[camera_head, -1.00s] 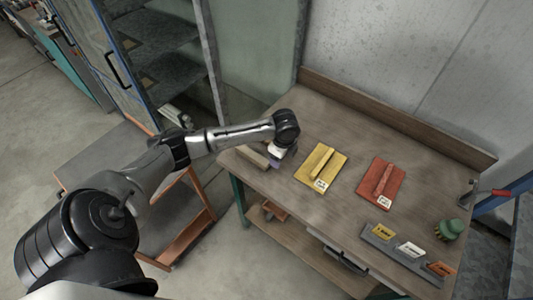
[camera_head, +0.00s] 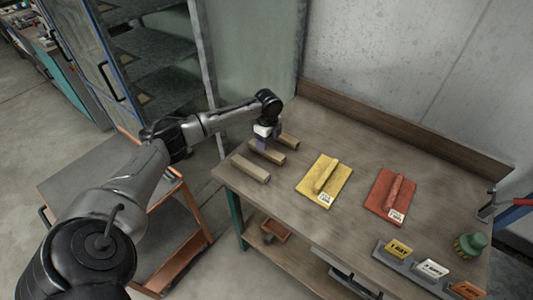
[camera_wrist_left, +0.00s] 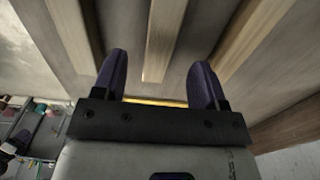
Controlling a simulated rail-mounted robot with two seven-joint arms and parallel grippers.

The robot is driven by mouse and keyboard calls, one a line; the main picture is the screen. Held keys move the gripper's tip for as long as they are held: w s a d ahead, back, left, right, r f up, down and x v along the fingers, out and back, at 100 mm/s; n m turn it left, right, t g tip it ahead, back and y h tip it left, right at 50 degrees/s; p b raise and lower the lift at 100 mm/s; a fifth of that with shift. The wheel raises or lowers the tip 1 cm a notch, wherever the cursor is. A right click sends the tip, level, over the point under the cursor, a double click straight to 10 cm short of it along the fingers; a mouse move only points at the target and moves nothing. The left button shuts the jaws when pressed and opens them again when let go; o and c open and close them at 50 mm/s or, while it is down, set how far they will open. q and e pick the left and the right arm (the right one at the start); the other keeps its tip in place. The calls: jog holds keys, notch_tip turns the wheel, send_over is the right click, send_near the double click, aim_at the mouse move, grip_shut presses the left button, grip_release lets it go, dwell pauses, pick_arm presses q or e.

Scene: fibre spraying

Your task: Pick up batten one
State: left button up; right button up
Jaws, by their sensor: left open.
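Three light wooden battens lie side by side at the left end of the workbench: a front one (camera_head: 250,169), a middle one (camera_head: 270,154) and a back one (camera_head: 288,141). I cannot tell which is batten one. My left gripper (camera_head: 261,145) is over the middle batten and hides part of it. In the left wrist view my left gripper (camera_wrist_left: 160,78) is open and empty, with the middle batten (camera_wrist_left: 162,40) lined up between its two purple fingers. The other battens show to the left (camera_wrist_left: 72,32) and right (camera_wrist_left: 245,38). My right gripper is not in view.
On the workbench (camera_head: 330,130) lie a yellow board with a handle (camera_head: 338,190) and a red one (camera_head: 380,199). A rack with numbered tags (camera_head: 408,263) and a green brush (camera_head: 470,245) are at the right. A wall stands behind.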

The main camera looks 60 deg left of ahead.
aim_at(267, 152)
pick_arm(q)
jog(key=shift+a+f+b, duration=0.1)
jog(key=shift+f+b, duration=0.35)
jog(key=shift+f, duration=2.6)
jog(key=shift+c, duration=0.5)
jog(key=c, duration=0.9)
jog(key=shift+r, duration=0.1)
jog(key=shift+c, duration=0.2)
